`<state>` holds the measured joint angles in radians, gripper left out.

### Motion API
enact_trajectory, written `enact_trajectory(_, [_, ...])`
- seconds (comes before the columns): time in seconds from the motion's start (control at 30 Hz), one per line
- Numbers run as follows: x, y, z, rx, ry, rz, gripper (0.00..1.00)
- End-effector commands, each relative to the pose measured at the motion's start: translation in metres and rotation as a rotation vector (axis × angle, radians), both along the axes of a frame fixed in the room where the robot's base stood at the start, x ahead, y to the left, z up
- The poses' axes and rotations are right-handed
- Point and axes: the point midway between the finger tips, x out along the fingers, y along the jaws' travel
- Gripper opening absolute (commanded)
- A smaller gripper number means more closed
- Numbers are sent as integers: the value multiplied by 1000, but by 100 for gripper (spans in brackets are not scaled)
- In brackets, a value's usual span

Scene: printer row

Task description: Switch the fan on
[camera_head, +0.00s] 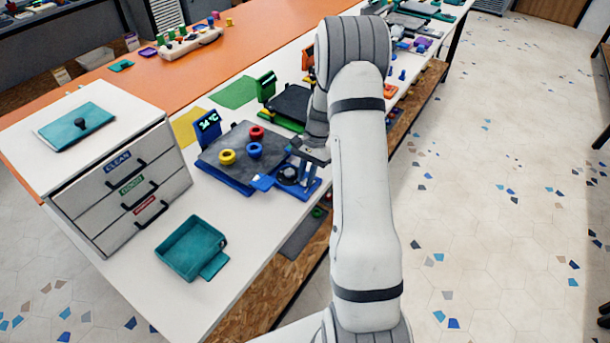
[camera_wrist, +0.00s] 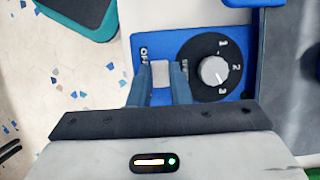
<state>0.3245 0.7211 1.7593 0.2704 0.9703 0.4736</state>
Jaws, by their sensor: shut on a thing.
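A blue control panel (camera_head: 308,191) sits at the front right corner of the blue-framed printer (camera_head: 236,160). In the wrist view the panel (camera_wrist: 186,42) carries a white switch piece (camera_wrist: 160,74) between an OFF label on its left and a partly hidden label on its right. Right of it is a black dial with a pale knob (camera_wrist: 213,71) and the numbers 1, 2 and 3; its mark points towards 3. My gripper (camera_wrist: 161,70) is shut on the white switch piece, one finger on each side. In the head view my gripper (camera_head: 308,172) is over the panel. No fan is clearly seen.
Yellow, red and blue rings lie on the printer's dark bed (camera_head: 230,143). A teal tray (camera_head: 190,248) stands at the near table edge, left of the panel. A drawer cabinet (camera_head: 124,185) stands further left. Another printer (camera_head: 289,103) is behind.

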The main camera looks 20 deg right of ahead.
Motion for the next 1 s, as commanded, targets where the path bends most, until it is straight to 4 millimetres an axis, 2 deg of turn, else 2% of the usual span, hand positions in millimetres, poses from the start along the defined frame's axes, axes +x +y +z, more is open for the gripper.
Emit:
enact_trajectory(0.03, [-2, -1, -2, 0, 6, 1, 0])
enact_trajectory(0.07, [-2, -1, -2, 0, 6, 1, 19])
enact_trajectory(0.3, [-1, -1, -1, -1, 3, 0, 38])
enact_trajectory(0.63, [1, -2, 5, -1, 0, 0, 39])
enact_trajectory(1.0, [11, -20, 59, -2, -1, -1, 39])
